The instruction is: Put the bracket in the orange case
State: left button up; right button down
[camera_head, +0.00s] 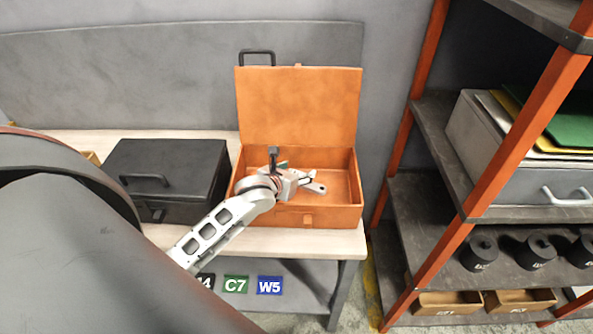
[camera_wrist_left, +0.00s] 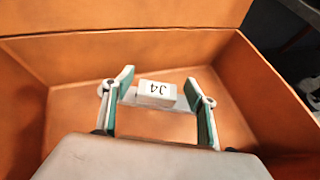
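The orange case (camera_head: 298,217) stands open on the bench, its lid leaning up at the back. Its wall also fills the left wrist view (camera_wrist_left: 70,75). My left gripper (camera_head: 293,172) reaches down inside the case. In the left wrist view its fingers (camera_wrist_left: 161,88) are wide apart. The bracket (camera_head: 317,187), a light grey piece with a hole at its end, is at the fingertips inside the case, low over or on its floor. My right gripper is not in view.
A closed black case (camera_head: 170,170) stands left of the orange case on the pale bench (camera_head: 300,242). An orange-post shelf rack (camera_head: 440,240) stands close on the right, with a grey box (camera_head: 545,180), black round parts and small bins. A grey wall is behind.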

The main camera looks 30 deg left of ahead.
pick_arm(q)
jog(key=shift+r, duration=0.3)
jog(key=v, duration=1.2)
jog(key=shift+r, duration=0.25)
